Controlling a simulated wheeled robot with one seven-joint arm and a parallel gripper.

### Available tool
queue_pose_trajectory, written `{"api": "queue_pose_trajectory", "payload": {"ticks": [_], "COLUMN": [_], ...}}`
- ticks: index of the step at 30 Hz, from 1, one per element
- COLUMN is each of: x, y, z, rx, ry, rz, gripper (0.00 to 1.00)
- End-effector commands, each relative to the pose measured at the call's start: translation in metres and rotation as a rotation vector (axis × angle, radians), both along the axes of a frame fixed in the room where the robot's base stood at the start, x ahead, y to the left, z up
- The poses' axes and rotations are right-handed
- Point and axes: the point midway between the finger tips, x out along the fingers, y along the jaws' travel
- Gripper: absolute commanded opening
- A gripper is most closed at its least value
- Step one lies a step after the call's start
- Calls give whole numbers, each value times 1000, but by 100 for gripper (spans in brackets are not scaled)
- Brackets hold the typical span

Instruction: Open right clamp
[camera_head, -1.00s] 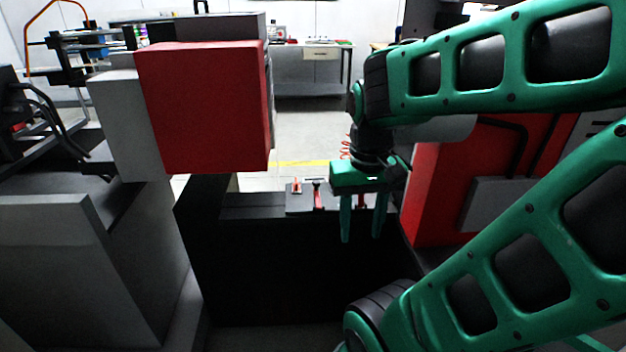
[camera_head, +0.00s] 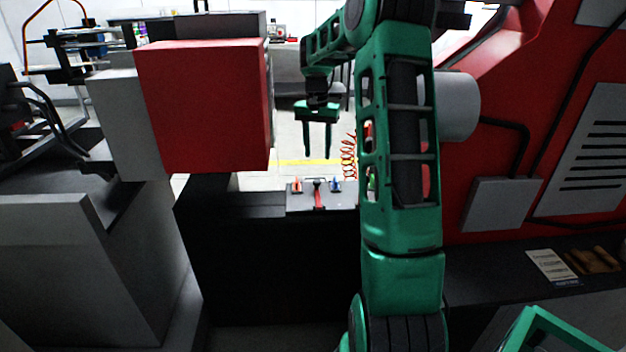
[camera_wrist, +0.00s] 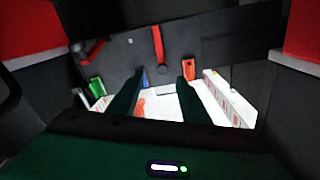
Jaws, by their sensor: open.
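A grey plate (camera_head: 302,207) on the black beam carries a clamp with a red lever (camera_head: 317,196), between a small orange part (camera_head: 297,186) and a small blue part (camera_head: 336,185). The wrist view shows this red lever (camera_wrist: 158,45) pointing up in the picture, and a second red lever (camera_wrist: 93,51) at the left near a green part (camera_wrist: 97,87). My arm hides the plate's right end in the head view. I cannot tell which lever is the right clamp. My gripper (camera_head: 317,149) is open and empty, fingers down, above and apart from the plate.
A large red block (camera_head: 205,105) stands left of the plate. A red machine (camera_head: 560,120) with a grey box (camera_head: 500,205) stands right of my arm. A coiled red hose (camera_head: 349,155) hangs near the plate. Open floor lies behind.

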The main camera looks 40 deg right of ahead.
Motion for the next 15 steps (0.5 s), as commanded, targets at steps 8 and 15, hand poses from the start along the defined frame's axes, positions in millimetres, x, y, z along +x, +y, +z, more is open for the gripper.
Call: {"api": "queue_pose_trajectory", "payload": {"ticks": [8, 15], "x": [20, 20], "y": [-15, -14], "z": [-19, -53], "rx": [26, 26], "ry": [-16, -13], "rz": [-41, -39], "gripper": [42, 42]}}
